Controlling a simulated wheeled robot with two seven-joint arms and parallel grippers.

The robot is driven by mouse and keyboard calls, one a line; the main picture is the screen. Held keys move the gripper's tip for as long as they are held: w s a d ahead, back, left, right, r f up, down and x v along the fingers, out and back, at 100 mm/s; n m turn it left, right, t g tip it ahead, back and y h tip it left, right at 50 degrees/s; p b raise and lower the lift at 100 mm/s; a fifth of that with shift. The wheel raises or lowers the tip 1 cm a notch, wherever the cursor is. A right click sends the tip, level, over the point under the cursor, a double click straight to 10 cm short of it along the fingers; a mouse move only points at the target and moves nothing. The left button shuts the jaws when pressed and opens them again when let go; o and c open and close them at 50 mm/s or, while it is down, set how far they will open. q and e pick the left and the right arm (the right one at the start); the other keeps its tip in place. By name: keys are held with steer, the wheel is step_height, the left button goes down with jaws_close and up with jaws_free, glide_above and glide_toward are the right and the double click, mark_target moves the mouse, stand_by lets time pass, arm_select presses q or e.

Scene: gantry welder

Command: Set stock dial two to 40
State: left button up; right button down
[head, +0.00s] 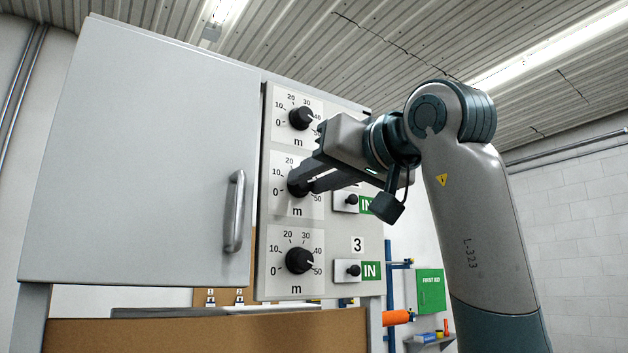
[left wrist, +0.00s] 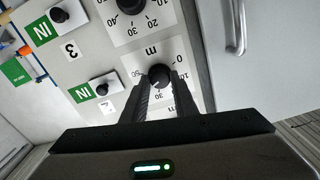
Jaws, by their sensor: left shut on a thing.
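The middle dial (head: 297,184) is a black knob on a white scale plate, in the column of three on the cabinet front. My left gripper (head: 305,183) has its two fingers closed on this knob. In the left wrist view, where the scale is inverted, the fingertips (left wrist: 160,80) sit on either side of the knob (left wrist: 158,75). The 0, 10, 20 and 50 marks show in the head view; 30 and 40 are hidden behind the gripper. I cannot read the knob's pointer surely. My right gripper is not in view.
Similar dials sit above (head: 301,118) and below (head: 299,260). Toggle switches with green IN labels (head: 371,271) are right of the dials. A grey cabinet door (head: 150,150) with a vertical handle (head: 234,211) is at left. A green first aid box (head: 431,291) hangs behind.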

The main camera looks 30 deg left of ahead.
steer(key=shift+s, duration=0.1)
arm_select(q)
steer(key=o, duration=1.1)
steer(key=shift+c, duration=0.2)
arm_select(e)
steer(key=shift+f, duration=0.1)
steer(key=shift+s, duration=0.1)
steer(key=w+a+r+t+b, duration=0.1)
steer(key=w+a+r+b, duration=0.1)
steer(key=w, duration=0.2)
arm_select(q)
steer(key=b+v, duration=0.6)
steer(key=v, duration=1.1)
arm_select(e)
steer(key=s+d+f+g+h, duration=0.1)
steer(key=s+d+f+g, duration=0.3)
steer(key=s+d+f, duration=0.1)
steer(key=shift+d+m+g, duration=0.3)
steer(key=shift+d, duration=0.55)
arm_select(q)
steer(key=shift+d, duration=0.15)
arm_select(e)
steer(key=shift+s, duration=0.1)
